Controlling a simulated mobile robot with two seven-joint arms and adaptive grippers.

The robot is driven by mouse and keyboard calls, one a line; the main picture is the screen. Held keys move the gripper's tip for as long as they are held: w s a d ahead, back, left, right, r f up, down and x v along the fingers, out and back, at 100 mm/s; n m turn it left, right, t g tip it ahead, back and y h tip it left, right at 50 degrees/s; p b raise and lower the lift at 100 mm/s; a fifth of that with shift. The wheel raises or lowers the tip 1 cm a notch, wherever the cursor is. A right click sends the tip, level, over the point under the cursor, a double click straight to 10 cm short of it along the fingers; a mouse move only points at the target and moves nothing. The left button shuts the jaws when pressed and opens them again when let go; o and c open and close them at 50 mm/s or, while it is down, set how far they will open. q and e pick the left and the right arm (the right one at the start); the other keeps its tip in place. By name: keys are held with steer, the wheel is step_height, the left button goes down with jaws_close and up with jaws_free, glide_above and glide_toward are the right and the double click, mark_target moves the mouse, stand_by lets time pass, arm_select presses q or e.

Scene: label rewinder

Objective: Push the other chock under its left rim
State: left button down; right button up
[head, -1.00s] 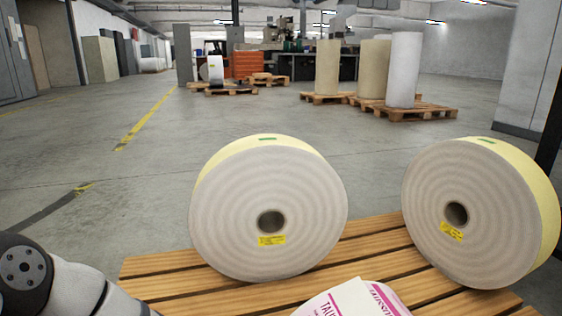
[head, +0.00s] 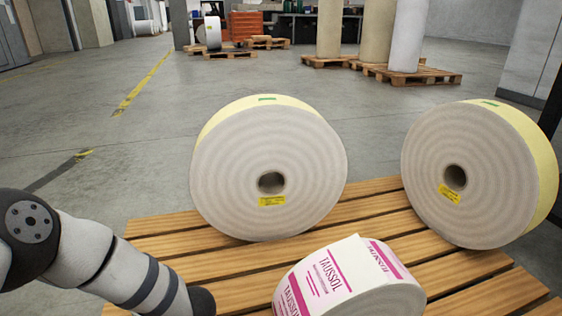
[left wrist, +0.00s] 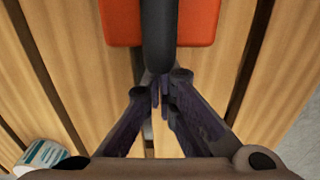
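An orange chock (left wrist: 116,22) lies on the wooden slats at the top of the left wrist view. A thick black bar (left wrist: 159,35) runs across its middle towards me. My left gripper (left wrist: 160,88) has its fingers drawn together at the near end of that bar; I see no clear grip on it. In the head view, a big pale roll (head: 230,190) stands on edge on the pallet; a second such roll (head: 500,190) stands at the right. The chock and left fingertips are out of the head view. My right gripper is not in view.
The slatted pallet (head: 160,245) has gaps between its boards. A smaller roll with pink print (head: 315,280) sits at the front. A white and teal printed item (left wrist: 42,154) lies lower left in the wrist view. Open floor (head: 140,150) lies behind the pallet.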

arm_select(q)
steer(key=shift+w+d+b, duration=0.3)
steer(key=shift+d+b, duration=0.3)
steer(key=shift+d, duration=0.45)
steer(key=shift+w+d+b, duration=0.25)
steer(key=shift+d+b, duration=0.3)
steer(key=shift+d, duration=0.45)
steer(key=shift+w+d, duration=0.15)
steer(key=shift+d, duration=0.45)
steer(key=shift+w+d, duration=0.2)
steer(key=shift+d, duration=0.95)
steer(key=shift+w+d, duration=0.2)
steer(key=shift+d, duration=0.7)
steer(key=shift+w+d, duration=0.15)
steer(key=shift+d, duration=0.45)
steer(key=shift+w+d, duration=0.1)
steer(key=shift+d, duration=0.2)
steer(key=shift+w+d, duration=0.1)
steer(key=shift+d, duration=0.15)
